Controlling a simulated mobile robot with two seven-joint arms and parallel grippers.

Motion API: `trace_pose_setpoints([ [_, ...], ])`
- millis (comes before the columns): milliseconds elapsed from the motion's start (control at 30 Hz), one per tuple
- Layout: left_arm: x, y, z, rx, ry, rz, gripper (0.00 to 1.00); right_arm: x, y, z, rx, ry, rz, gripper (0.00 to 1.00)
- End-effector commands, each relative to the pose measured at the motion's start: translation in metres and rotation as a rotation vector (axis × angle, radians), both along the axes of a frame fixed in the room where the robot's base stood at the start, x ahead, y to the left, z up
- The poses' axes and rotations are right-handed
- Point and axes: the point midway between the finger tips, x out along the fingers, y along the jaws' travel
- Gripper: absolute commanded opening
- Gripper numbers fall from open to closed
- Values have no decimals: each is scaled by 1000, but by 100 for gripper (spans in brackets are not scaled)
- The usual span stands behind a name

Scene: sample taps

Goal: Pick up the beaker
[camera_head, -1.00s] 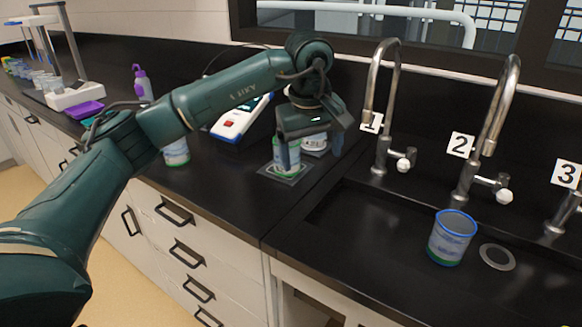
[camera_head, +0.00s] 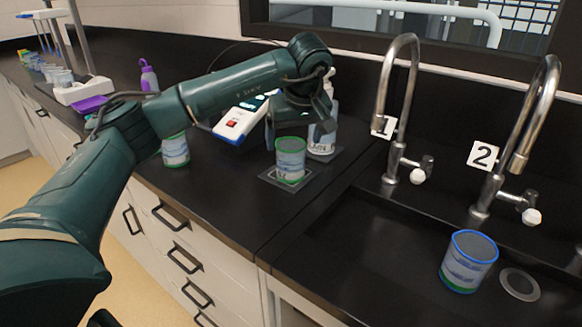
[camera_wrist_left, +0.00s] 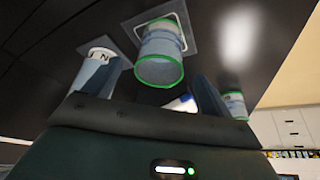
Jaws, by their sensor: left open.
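A clear beaker with a green rim and pale blue label (camera_head: 290,160) stands upright on a small dark square mat (camera_head: 272,178) on the counter. My left gripper (camera_head: 298,127) is open and empty, just above and behind this beaker in the head view. In the left wrist view the green-rimmed beaker (camera_wrist_left: 160,52) lies between the lines of the two open fingers, apart from them. A similar beaker (camera_head: 175,151) stands to the left, partly behind my arm. A blue-rimmed beaker (camera_head: 468,262) stands in the sink. My right gripper is not in view.
A labelled bottle (camera_head: 323,135) stands close behind the green-rimmed beaker. A white and blue device (camera_head: 237,122) is to its left. Taps 1 (camera_head: 390,110) and 2 (camera_head: 520,130) rise over the sink on the right. A purple bottle (camera_head: 149,78) stands farther back.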

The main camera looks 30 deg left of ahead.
Motion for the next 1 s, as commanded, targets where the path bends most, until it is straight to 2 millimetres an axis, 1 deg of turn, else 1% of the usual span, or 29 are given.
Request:
trace_pose_setpoints([
  [167,3,4,-11,1,1,1,84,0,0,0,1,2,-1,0],
  [400,12,16,-43,1,4,0,84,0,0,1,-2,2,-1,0],
  [467,13,18,-49,0,2,-1,84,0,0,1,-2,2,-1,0],
  [567,15,20,-53,0,0,-1,84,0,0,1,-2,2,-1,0],
  [767,15,20,-53,0,0,-1,84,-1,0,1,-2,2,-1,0],
  [1000,15,20,-53,0,0,0,65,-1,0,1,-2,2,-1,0],
])
